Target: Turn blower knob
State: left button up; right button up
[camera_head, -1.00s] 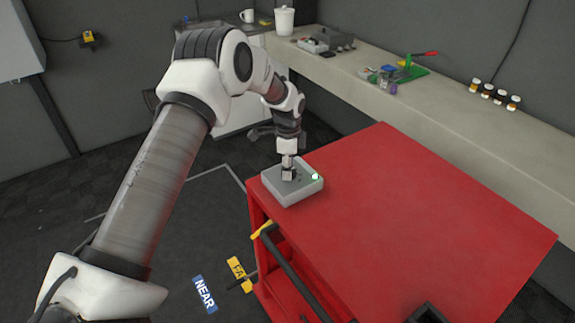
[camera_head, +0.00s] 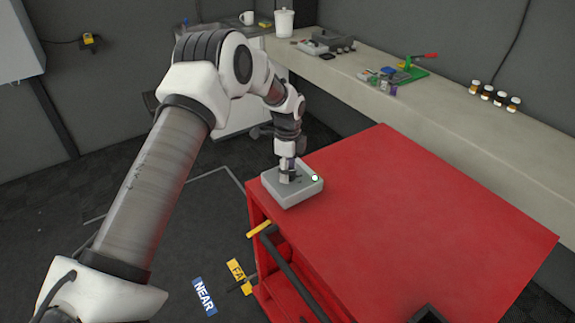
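A grey control box (camera_head: 293,190) sits on the far left corner of the red cart top. A small round white-green spot (camera_head: 315,178) shows on its right side. My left gripper (camera_head: 286,178) points straight down over the middle of the box, with its fingertips at the box's top face. The fingers look close together around the place where a knob would be. The knob itself is hidden by the fingers, so I cannot tell whether they hold it.
A long bench (camera_head: 440,115) behind holds tools, several small bottles (camera_head: 495,96) and a white canister (camera_head: 284,22). NEAR (camera_head: 204,297) and FAR (camera_head: 239,276) signs lie low at left.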

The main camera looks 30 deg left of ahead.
pick_arm(q)
jog(key=shift+o, duration=0.6)
jog(key=shift+w, duration=0.1)
pick_arm(e)
jog(key=shift+f, duration=0.15)
pick_arm(q)
notch_tip(320, 180, up, 12)
pick_arm(e)
jog(key=shift+f, duration=0.4)
jog(key=shift+r, duration=0.6)
